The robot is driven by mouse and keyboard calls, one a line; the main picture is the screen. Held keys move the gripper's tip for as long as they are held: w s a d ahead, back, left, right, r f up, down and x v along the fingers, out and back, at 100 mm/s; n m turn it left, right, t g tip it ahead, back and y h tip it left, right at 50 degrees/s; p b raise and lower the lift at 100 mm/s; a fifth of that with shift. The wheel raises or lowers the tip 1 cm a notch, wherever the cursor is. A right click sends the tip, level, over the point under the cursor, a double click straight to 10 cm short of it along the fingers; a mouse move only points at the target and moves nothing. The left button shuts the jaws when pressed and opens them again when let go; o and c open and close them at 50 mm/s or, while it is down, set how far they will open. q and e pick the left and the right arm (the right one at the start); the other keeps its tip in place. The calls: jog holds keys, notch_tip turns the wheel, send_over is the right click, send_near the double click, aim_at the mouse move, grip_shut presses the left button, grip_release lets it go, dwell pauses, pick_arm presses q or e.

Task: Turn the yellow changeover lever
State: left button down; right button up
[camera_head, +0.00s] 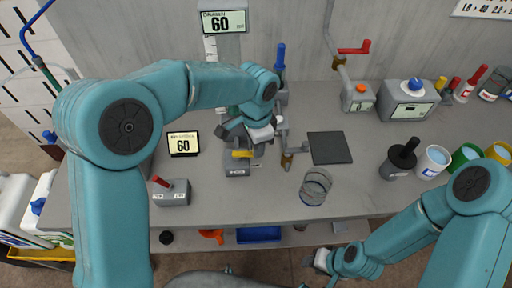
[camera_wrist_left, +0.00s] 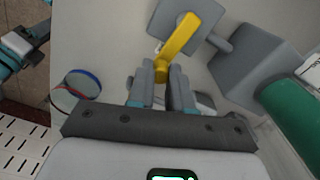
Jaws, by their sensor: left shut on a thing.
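The yellow changeover lever (camera_head: 243,154) shows on a small grey block on the bench, mostly hidden under my left gripper (camera_head: 252,138). In the left wrist view the yellow lever (camera_wrist_left: 180,40) slants from upper right down to a rounded end. That end lies between the fingertips of my left gripper (camera_wrist_left: 165,78), which is shut on it. The lever is mounted on a grey square plate (camera_wrist_left: 188,18). My right gripper (camera_head: 320,262) is low in front of the bench, apart from the lever; its finger opening is too small to judge.
A red-handled box (camera_head: 172,193) and a small display reading 60 (camera_head: 183,143) stand left of the lever. A clear cylinder (camera_head: 315,187) and a dark square pad (camera_head: 329,147) are to its right. Several cups and a grey machine (camera_head: 407,101) line the right side.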

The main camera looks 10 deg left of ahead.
pick_arm(q)
jog(key=shift+w+a+n, duration=0.1)
jog(key=shift+w+n, duration=0.1)
jog(key=shift+n, duration=0.3)
jog(key=c, duration=1)
grip_release()
jog(key=shift+c, duration=0.2)
jog(key=shift+r, duration=0.2)
notch_tip(320, 180, up, 16)
jog(key=shift+p, duration=0.3)
